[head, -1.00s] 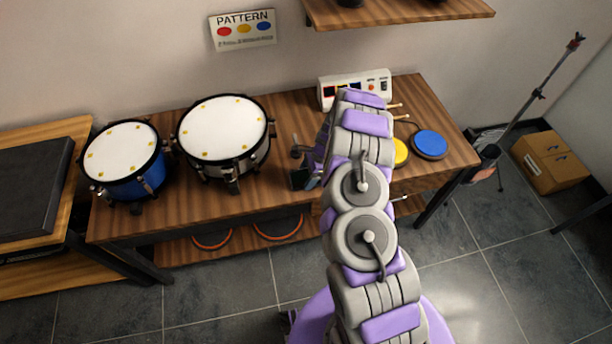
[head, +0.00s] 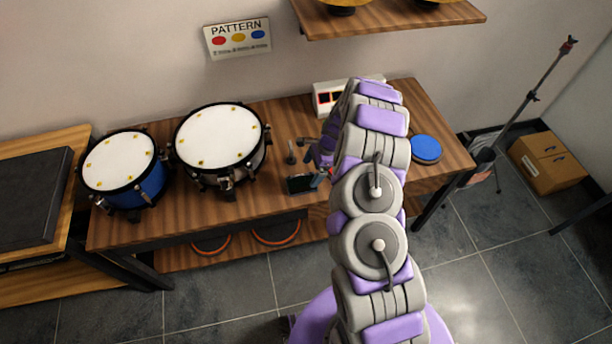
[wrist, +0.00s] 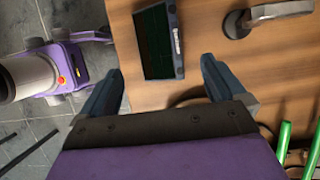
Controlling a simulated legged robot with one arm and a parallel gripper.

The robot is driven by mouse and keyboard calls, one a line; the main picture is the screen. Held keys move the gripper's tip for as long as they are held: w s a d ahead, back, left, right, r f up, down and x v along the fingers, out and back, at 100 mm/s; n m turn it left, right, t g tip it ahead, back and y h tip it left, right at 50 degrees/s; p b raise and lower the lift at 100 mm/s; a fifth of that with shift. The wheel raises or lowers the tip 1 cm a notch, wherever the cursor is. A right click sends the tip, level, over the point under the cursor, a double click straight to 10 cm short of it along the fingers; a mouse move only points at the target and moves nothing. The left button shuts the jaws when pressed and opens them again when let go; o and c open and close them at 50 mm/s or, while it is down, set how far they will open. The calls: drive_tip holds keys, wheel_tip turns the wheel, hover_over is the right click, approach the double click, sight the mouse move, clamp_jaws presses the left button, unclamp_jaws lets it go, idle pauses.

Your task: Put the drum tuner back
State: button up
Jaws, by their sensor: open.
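A dark flat box with a greenish-black face (wrist: 157,42) lies on the wooden table (wrist: 205,70). It looks like the drum tuner, though I cannot read it; it also shows in the head view (head: 300,184). In the wrist view my gripper (wrist: 160,82) is open, its two blue-grey fingers spread and nothing between them. The box lies just beyond the fingertips, roughly centred between them. In the head view my arm hides most of my gripper.
A blue drum (head: 124,165) and a white-topped drum (head: 218,138) stand left on the table. A white console (head: 328,98) and a blue pad (head: 426,148) are partly behind my arm. Green rods (wrist: 285,140) show at the wrist view's lower right. A shelf (head: 400,22) hangs above.

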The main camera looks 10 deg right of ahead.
drive_tip(key=s+a+r+n, duration=0.3)
drive_tip(key=s+r, duration=0.2)
drive_tip(key=r, duration=0.4)
drive_tip(key=s+a+r+n+g, duration=0.1)
drive_tip(key=s+a+r+n, duration=0.3)
drive_tip(key=r, duration=0.6)
drive_tip(key=s+a+r+n, duration=0.25)
drive_tip(key=s+r, duration=0.35)
drive_tip(key=r, duration=0.3)
drive_tip(key=s+d+r+n+h, duration=0.1)
drive_tip(key=s+r+n, duration=0.1)
drive_tip(key=s, duration=0.7)
drive_tip(key=s+d+r+n+h, duration=0.2)
drive_tip(key=s+r+n, duration=0.1)
drive_tip(key=s, duration=0.6)
drive_tip(key=s+d+r+n+h, duration=0.1)
drive_tip(key=s+d+r+n, duration=0.1)
drive_tip(key=s, duration=0.7)
drive_tip(key=shift+s+d+r+n+g+h+p, duration=0.2)
drive_tip(key=shift+d+r+n+g+h+p, duration=0.15)
drive_tip(key=shift+r+n, duration=0.3)
drive_tip(key=shift+a+f, duration=0.1)
drive_tip(key=shift+a, duration=0.05)
